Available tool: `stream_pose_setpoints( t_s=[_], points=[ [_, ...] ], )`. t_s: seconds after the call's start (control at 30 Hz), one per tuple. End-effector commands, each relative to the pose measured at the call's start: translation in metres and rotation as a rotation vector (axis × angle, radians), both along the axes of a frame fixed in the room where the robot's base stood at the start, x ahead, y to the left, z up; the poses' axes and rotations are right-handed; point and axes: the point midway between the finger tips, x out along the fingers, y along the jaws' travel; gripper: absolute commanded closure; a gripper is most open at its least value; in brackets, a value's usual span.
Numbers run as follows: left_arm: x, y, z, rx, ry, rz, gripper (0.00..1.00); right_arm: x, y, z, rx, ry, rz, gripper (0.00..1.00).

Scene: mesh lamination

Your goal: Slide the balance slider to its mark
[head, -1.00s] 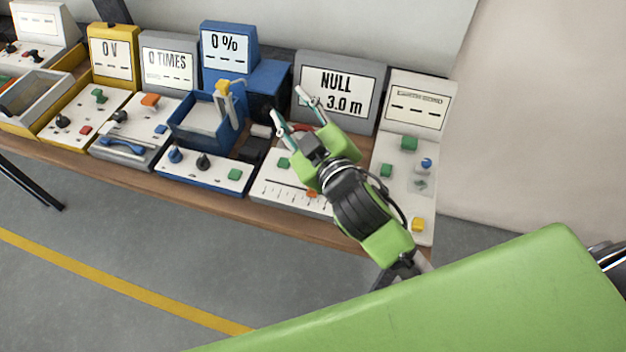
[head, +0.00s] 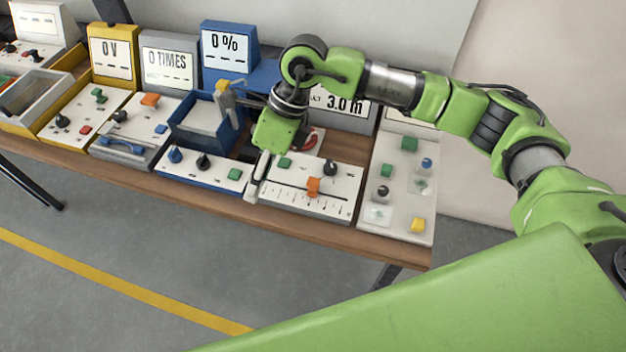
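The balance slider is an orange knob (head: 313,187) on a slot with a tick scale, on a white sloping panel (head: 338,175). The knob stands near the middle of the scale. My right gripper (head: 254,188) points down at the panel's left edge, left of the orange knob and apart from it. Only pale finger parts show, so its opening is unclear. My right wrist and arm cover part of the display (head: 348,103) behind, which still reads "3.0 m". My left gripper is not in view.
A green button (head: 285,162) and black knob (head: 330,167) sit on the same panel. A blue panel with knobs (head: 203,172) and a blue open box (head: 205,128) stand left. A white panel with coloured buttons (head: 405,190) stands right. The bench's front edge is clear.

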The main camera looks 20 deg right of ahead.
Motion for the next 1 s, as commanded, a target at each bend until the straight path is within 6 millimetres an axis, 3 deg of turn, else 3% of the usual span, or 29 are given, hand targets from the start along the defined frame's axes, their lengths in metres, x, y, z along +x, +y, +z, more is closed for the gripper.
stream_pose_setpoints(
  t_s=[0.03,0.1,0.2,0.3,0.57,1.0],
  points=[
    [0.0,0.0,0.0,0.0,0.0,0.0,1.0,0.016,-0.033,-0.001,-0.119,-0.032,-0.012,0.62],
    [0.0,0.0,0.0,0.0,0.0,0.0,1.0,0.03,-0.072,0.0,-0.254,-0.056,-0.028,0.62],
    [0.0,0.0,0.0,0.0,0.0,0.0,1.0,0.042,-0.108,0.005,-0.38,-0.076,-0.049,0.62],
    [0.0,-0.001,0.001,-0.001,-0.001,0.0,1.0,0.047,-0.125,0.007,-0.435,-0.08,-0.061,0.62],
    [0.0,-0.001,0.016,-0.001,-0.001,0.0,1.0,0.045,-0.127,-0.023,-0.444,-0.073,-0.06,0.62],
    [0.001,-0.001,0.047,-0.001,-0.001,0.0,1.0,0.045,-0.126,-0.11,-0.44,-0.076,-0.06,0.62]
  ],
)
